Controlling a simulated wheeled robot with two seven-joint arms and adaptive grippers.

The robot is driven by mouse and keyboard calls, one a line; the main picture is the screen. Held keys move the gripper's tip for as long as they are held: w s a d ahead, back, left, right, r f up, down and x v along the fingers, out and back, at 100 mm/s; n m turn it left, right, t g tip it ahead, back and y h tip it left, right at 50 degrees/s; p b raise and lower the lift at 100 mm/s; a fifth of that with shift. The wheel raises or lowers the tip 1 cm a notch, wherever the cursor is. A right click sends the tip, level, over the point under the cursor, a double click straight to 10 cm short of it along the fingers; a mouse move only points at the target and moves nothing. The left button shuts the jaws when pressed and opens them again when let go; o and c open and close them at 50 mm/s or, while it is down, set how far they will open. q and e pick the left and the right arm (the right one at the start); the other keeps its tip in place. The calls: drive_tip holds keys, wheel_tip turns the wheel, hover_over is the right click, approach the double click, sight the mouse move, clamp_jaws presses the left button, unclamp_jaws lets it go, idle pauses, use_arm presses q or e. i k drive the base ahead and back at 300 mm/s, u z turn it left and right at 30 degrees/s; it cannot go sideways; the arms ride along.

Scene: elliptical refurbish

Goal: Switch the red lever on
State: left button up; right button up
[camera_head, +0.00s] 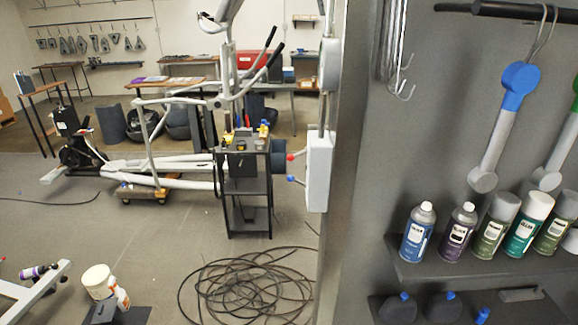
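The red lever (291,157) is a small red knob on a short stem. It sticks out to the left from the side of a white wall box (319,172). A blue lever (291,179) sticks out just below it from the same box. The box is seen nearly edge-on, so its front face and any markings are hard to make out. Neither of my grippers shows in this view.
A grey panel with spray cans (418,232) on a shelf and hanging tools (505,125) fills the right side. A dark tool cart (247,190) stands left of the levers. Coiled black cable (245,287) lies on the floor below. An elliptical machine (150,165) stands further left.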

sight(290, 157)
drive_tip(key=k, duration=0.65)
drive_tip(key=u, duration=0.75)
drive_tip(key=i, duration=1.5)
drive_tip(key=z, duration=0.3)
